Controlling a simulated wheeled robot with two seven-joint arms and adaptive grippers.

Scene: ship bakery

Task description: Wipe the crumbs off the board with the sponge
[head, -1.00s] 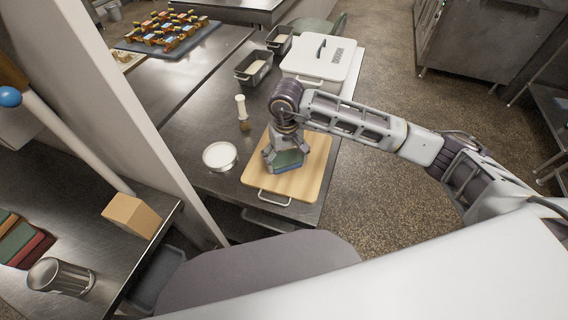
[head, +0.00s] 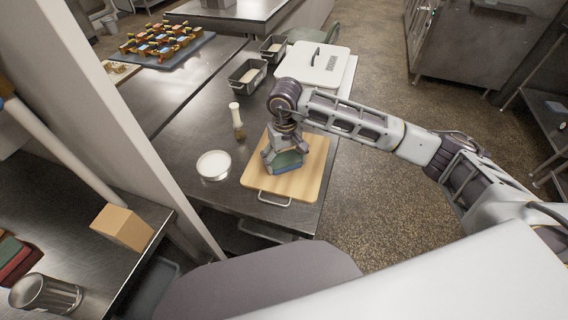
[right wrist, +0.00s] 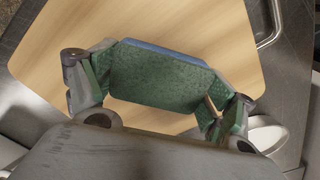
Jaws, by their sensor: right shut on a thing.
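The wooden board (head: 312,172) lies on the steel counter, with a metal handle at its near edge. My right gripper (head: 284,158) is above the board's left half, pointing down. It is shut on the sponge (right wrist: 160,76), which is green with a blue layer along one edge. In the right wrist view the board (right wrist: 215,25) spreads behind the sponge, and the fingers of my right gripper (right wrist: 158,88) grip its two ends. I cannot tell whether the sponge touches the board. No crumbs can be made out on the visible wood. My left gripper is out of view.
A round white-filled bowl (head: 213,165) stands left of the board, and a brush with a pale handle (head: 236,115) stands behind it. A pale pillar (head: 130,120) rises at left.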

